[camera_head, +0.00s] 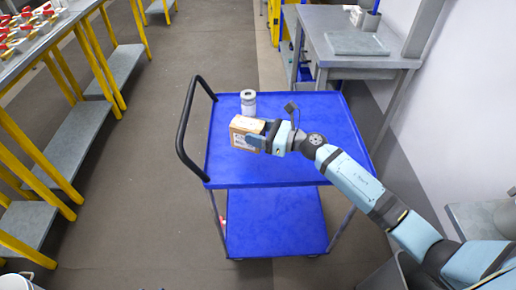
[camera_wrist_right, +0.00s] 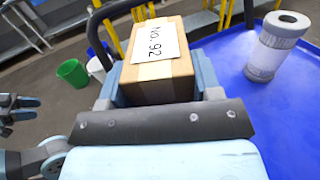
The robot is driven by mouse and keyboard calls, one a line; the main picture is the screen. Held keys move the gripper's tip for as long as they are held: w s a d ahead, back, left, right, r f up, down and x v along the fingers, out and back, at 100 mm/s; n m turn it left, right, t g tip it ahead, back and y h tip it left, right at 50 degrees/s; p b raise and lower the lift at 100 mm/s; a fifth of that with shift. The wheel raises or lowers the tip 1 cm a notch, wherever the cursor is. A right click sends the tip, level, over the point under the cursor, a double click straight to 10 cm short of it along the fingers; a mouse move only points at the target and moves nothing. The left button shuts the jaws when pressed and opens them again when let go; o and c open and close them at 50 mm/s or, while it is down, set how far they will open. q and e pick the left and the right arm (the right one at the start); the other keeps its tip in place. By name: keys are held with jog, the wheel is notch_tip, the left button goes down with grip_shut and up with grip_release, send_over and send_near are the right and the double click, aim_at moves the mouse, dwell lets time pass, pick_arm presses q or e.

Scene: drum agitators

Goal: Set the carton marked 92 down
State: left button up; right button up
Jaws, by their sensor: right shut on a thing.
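The carton marked 92 (camera_head: 243,133) is a brown box over the left part of the blue cart top (camera_head: 300,168). In the right wrist view the carton (camera_wrist_right: 160,70) carries a white label reading "No. 92". My right gripper (camera_head: 268,137) is shut on it, with a finger on each side in the wrist view. I cannot tell whether the carton's underside touches the cart top. What looks like my left gripper (camera_wrist_right: 18,108) shows at the left edge of the wrist view; its jaw opening is unclear.
A white and grey cylinder (camera_head: 248,103) stands on the cart just behind the carton. The cart's black handle (camera_head: 184,125) rises at the left. The right and front of the cart top are clear beneath my arm. A grey workbench (camera_head: 345,42) stands behind.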

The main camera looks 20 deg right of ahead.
notch_tip(320, 180, down, 5)
jog(key=shift+f+b, duration=0.1)
jog(key=shift+b, duration=0.25)
jog(key=shift+f, duration=0.3)
jog(key=shift+f, duration=0.15)
jog(key=o, duration=0.6)
jog(key=shift+f+b, duration=0.1)
jog(key=shift+b, duration=0.2)
jog(key=o, duration=0.4)
